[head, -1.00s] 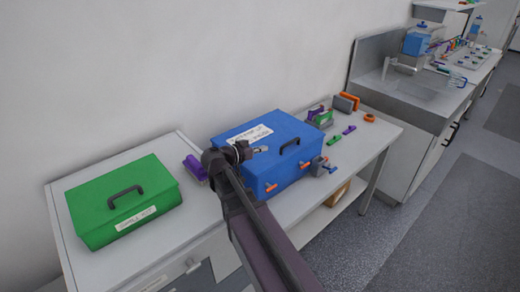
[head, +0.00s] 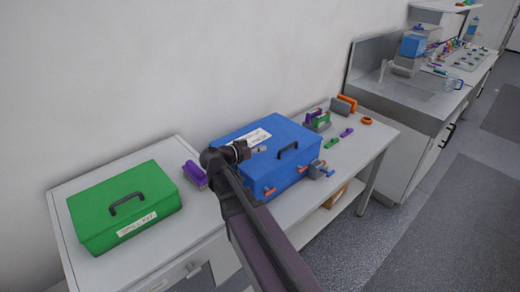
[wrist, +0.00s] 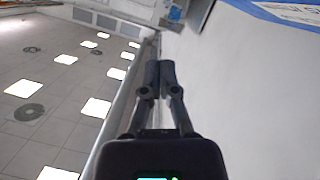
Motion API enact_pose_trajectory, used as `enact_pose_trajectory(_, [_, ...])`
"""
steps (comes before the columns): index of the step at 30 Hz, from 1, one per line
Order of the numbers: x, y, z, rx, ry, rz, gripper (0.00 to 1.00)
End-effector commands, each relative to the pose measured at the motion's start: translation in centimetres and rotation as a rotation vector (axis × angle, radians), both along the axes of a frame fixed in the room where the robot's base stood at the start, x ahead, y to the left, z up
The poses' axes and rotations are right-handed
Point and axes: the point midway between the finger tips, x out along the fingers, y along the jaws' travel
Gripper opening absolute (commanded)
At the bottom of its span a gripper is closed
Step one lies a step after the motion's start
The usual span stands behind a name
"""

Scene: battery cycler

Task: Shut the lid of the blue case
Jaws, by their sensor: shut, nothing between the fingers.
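The blue case (head: 307,160) stands on the bench with its lid (head: 283,132) lying down over the body; it looks shut. The lid carries a dark handle and a white label, and orange latches show on the front. My gripper (head: 259,149) is shut and empty, over the near left part of the lid; I cannot tell whether it touches it. In the wrist view, my gripper's fingers (wrist: 158,75) are together. A strip of the blue case (wrist: 270,8) with its label shows at that view's top right. My arm hides the case's left front.
A green case (head: 128,205) stands to the left on the bench (head: 200,238). A purple object (head: 194,174) lies between the cases. Several small tools and clamps sit right of the blue case.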

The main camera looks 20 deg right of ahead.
Motion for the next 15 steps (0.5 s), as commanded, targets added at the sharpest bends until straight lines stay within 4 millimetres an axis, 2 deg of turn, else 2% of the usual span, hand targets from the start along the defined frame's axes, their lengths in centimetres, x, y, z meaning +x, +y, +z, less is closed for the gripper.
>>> enact_pose_trajectory(1, [0.0, 0.0, 0.9, 0.000, 0.000, 0.000, 0.00])
enact_pose_trajectory(6, [0.0, 0.0, 2.2, 0.000, 0.000, 0.000, 0.00])
enact_pose_trajectory(15, [-1.4, 4.1, 2.9, 0.000, -0.001, 0.002, 0.00])
